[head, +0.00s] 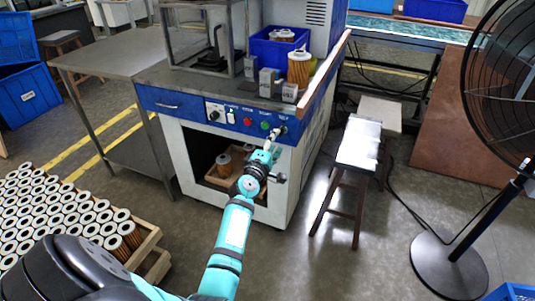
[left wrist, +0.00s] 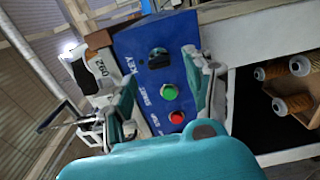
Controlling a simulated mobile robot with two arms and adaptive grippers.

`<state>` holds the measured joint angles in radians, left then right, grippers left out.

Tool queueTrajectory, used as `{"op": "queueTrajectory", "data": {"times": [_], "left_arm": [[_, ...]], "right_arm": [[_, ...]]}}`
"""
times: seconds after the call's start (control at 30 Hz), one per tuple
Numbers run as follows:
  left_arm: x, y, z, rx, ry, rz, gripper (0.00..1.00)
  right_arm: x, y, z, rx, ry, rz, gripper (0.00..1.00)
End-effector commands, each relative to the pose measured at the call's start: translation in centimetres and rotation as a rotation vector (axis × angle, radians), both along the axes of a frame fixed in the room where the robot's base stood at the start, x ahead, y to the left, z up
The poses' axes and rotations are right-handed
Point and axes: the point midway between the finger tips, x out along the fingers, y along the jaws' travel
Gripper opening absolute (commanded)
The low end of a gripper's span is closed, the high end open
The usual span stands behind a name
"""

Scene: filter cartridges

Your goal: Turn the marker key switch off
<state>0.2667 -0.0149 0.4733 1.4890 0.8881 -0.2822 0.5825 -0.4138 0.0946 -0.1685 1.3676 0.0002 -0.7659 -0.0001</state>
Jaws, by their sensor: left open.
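The key switch (left wrist: 158,57) is a dark round knob at the upper end of the blue control panel (left wrist: 140,42), beside the "KEY" label in the left wrist view. In the head view it is at the panel's right end (head: 283,129), close to my gripper. My left gripper (head: 272,143) is in front of the panel's right end. In the left wrist view its open fingers (left wrist: 165,85) stand on either side of the key switch, with nothing held between them. I cannot tell whether they touch the panel. My right gripper is out of view.
A green button (left wrist: 168,92) and a red button (left wrist: 177,117) sit below the key switch. A blue bin (head: 278,48) and cartridges stand on the machine top. A stool (head: 360,142) and a fan (head: 450,262) are to the right.

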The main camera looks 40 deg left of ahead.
Motion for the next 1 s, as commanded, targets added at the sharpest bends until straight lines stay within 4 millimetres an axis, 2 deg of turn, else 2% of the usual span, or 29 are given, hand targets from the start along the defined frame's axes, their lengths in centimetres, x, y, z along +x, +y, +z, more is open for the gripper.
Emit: {"op": "queueTrajectory", "data": {"times": [0.03,0.2,0.4,1.0], "left_arm": [[-1.3,-0.3,-0.2,0.001,0.002,0.001,0.54],[-4.6,-1.1,-0.1,0.001,0.002,0.001,0.54],[-6.8,-1.6,-0.1,0.001,0.001,0.001,0.54],[-7.2,-1.7,0.0,0.001,0.000,0.001,0.54]], "right_arm": [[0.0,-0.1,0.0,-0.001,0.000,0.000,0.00],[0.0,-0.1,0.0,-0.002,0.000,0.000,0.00],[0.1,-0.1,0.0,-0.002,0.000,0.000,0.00],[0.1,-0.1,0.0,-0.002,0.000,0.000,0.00]]}}
